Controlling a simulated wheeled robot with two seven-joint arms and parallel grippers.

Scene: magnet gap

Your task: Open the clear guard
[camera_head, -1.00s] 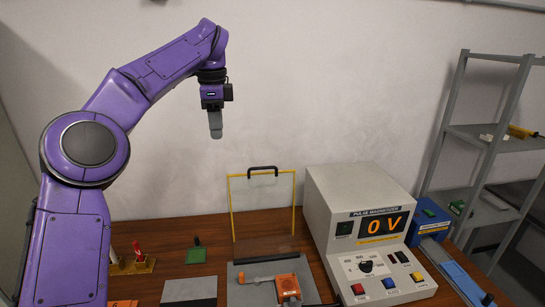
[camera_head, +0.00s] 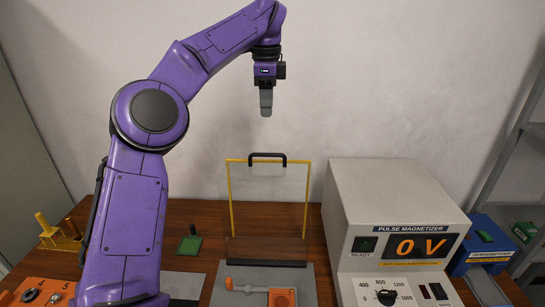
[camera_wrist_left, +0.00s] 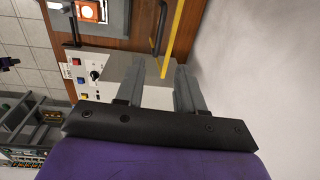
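The clear guard (camera_head: 268,198) is a see-through panel with yellow side bars and a black handle (camera_head: 268,156) on its top edge. It stands upright at the back of a grey base (camera_head: 235,272) on the wooden table. In the wrist view its handle (camera_wrist_left: 158,28) and a yellow bar (camera_wrist_left: 174,40) show beyond the fingers. My left gripper (camera_head: 266,103) points down above the handle in the head view, apart from it. In the wrist view its two fingers (camera_wrist_left: 160,75) are spread with nothing between them. My right gripper is not in view.
The pulse magnetizer box (camera_head: 385,195), reading 0 V, stands right of the guard. A blue demagnetizer (camera_head: 482,245) is further right. An orange block (camera_head: 282,297) sits on the grey base. A green piece (camera_head: 190,245) lies left of the guard. The air around the handle looks clear.

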